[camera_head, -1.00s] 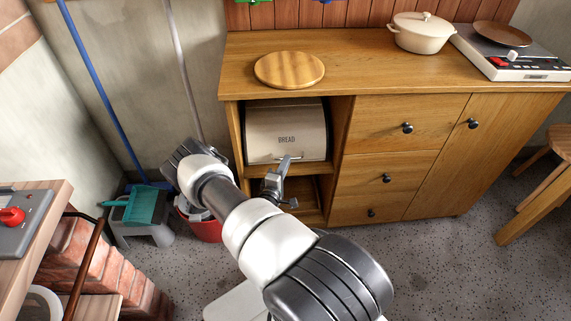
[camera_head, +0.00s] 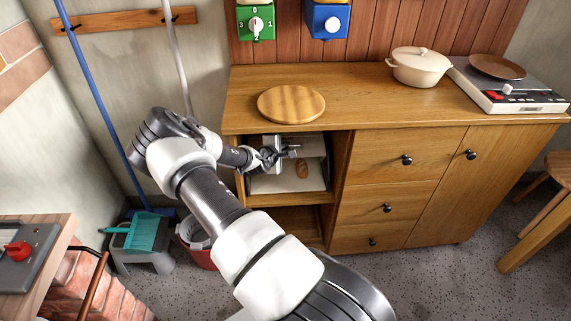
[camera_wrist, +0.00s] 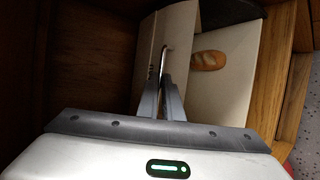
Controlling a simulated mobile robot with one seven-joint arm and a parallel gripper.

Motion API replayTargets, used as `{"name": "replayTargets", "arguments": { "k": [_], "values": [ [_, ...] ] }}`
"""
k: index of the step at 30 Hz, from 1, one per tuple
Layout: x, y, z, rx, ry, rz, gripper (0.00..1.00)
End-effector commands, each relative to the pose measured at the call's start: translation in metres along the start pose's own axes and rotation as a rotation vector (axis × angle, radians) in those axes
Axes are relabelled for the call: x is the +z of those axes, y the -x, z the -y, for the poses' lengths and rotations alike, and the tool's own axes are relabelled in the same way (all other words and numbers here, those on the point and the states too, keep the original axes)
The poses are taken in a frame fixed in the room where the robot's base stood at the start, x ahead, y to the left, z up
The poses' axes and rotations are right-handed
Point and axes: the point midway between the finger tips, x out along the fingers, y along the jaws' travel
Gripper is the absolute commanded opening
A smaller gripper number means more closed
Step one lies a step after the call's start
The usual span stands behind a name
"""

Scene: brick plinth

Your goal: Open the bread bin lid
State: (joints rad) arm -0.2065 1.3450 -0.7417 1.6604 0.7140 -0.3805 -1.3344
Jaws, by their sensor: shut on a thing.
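The bread bin (camera_head: 283,184) stands in the open compartment at the cabinet's left, below the worktop. Its cream lid (camera_wrist: 176,32) is raised, and the front is open. A small loaf (camera_head: 302,170) lies on the pale bin floor; it also shows in the wrist view (camera_wrist: 208,60). My gripper (camera_head: 284,150) is inside the upper part of the compartment. In the wrist view its fingers (camera_wrist: 165,80) are closed on the thin metal lid handle (camera_wrist: 163,58). My arm hides part of the bin's left side and the lid in the head view.
A round wooden board (camera_head: 291,104) lies on the worktop (camera_head: 365,95) above. The wooden compartment walls stand close around my gripper. An empty shelf (camera_head: 290,218) is below the bin. Drawers (camera_head: 392,158) are to the right.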

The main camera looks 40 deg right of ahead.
Motion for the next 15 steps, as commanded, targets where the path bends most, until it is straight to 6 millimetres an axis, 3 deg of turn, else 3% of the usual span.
{"name": "replayTargets", "arguments": {
  "k": [6,15],
  "values": [
    [-0.005,-0.013,-0.023,0.011,-0.005,0.0,0.0],
    [-0.007,-0.019,-0.035,0.013,-0.006,0.0,0.0]
  ]
}}
